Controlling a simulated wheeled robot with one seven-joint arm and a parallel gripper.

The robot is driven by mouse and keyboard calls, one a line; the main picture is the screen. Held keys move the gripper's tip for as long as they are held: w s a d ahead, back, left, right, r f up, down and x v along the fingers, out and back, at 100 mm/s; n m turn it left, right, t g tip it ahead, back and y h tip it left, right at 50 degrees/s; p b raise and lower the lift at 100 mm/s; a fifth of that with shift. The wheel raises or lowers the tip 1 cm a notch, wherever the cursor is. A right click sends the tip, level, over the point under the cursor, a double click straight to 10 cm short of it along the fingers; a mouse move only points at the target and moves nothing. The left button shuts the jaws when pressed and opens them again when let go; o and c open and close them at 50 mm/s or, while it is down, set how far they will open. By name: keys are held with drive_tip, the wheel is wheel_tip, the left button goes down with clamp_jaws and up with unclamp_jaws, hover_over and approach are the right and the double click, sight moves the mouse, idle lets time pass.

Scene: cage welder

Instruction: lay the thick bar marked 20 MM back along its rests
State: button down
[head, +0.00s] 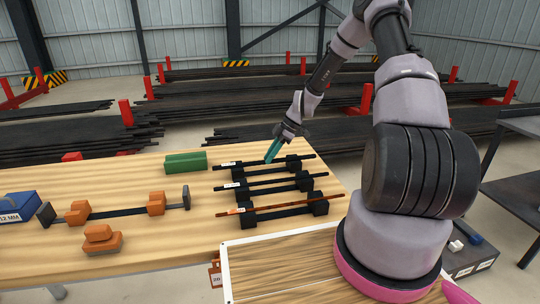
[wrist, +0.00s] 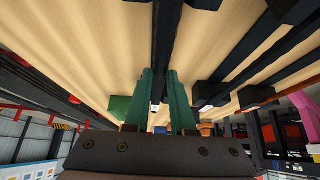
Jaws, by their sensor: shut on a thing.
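A dark bar (head: 262,162) lies level at the back of the rest group in the head view, with a white label (head: 226,165) near its left end. The label is too small to read. My gripper (head: 270,156) reaches down to the bar's middle. In the wrist view my green gripper fingers (wrist: 166,100) stand on either side of the bar (wrist: 165,40) and are shut on it. Black rest blocks (head: 293,163) are under or close to the bar. I cannot tell whether it touches them.
A second dark bar (head: 268,183) and a rusty-brown bar (head: 275,206) lie on rests nearer the front. A green block (head: 186,162) stands left of the held bar. Orange blocks (head: 77,212) hold another bar at the left.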

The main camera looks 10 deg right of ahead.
drive_tip(key=c, duration=0.7)
unclamp_jaws()
drive_tip(key=shift+f, duration=0.1)
drive_tip(key=s+d+r+m+h, duration=0.1)
drive_tip(key=s+d+r+m, duration=0.15)
drive_tip(key=r, duration=0.75)
drive_tip(key=s+d+r+m+h, duration=0.2)
drive_tip(key=d+r, duration=0.1)
drive_tip(key=r, duration=0.7)
drive_tip(key=s+r+m+t, duration=0.2)
drive_tip(key=s+r+m, duration=0.4)
drive_tip(key=s+r, duration=0.1)
drive_tip(key=s+r+m+t+h, duration=0.1)
drive_tip(key=s+r+m, duration=0.4)
drive_tip(key=s, duration=0.5)
drive_tip(key=s+a+r+m+t, duration=0.1)
drive_tip(key=s+r+m+t, duration=0.3)
drive_tip(key=s+r+m, duration=0.2)
drive_tip(key=shift+s+a+r+m+h, duration=0.1)
drive_tip(key=shift+s+r+m+h, duration=0.25)
drive_tip(key=shift+s+r, duration=1)
